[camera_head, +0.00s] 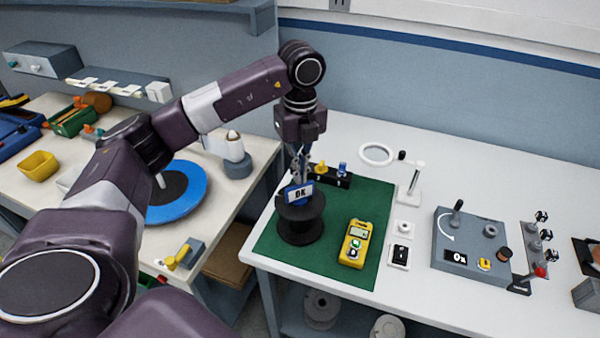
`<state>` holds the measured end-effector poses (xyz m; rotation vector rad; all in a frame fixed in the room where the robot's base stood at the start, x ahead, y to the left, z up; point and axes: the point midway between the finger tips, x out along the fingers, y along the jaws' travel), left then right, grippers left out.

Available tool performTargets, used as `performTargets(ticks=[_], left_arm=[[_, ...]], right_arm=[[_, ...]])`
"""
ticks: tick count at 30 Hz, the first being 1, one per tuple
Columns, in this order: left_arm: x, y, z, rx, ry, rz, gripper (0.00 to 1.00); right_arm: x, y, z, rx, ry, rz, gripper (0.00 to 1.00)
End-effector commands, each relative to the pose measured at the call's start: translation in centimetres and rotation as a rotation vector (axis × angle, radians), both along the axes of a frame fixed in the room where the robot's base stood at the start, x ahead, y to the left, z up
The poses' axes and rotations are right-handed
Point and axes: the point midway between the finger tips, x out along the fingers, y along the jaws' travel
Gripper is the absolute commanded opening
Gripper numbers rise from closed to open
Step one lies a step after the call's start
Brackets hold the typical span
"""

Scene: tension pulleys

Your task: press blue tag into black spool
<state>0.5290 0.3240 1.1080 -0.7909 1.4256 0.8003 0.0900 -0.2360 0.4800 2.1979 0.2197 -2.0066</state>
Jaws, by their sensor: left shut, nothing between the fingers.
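The black spool (300,224) stands upright on the green mat (377,211) on the white table. The blue tag (299,192), with a white face reading "OK", is at the top of the spool; whether it sits in the spool's hole or only rests there I cannot tell. My left gripper (299,176) points down right above the tag, its fingers shut with nothing between them. Its tips are at or just behind the tag's top edge; contact is unclear. My right gripper is not in view.
A yellow meter (356,244) lies on the mat right of the spool. A black holder (331,177) with yellow and blue pieces is behind it. A magnifier (378,154) and a grey control box (470,245) stand to the right. A blue disc (190,204) is on the left table.

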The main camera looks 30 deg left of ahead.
Motion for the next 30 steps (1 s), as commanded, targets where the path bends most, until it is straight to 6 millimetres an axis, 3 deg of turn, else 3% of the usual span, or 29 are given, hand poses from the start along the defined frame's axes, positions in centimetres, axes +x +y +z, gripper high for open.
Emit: performTargets(ticks=[18,30], left_arm=[[0.1,0.0,5.4,-0.001,-0.002,0.0,0.0],[0.1,0.0,5.6,0.0,-0.002,0.0,0.0]], right_arm=[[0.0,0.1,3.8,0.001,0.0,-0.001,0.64],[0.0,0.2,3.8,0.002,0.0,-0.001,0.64]])
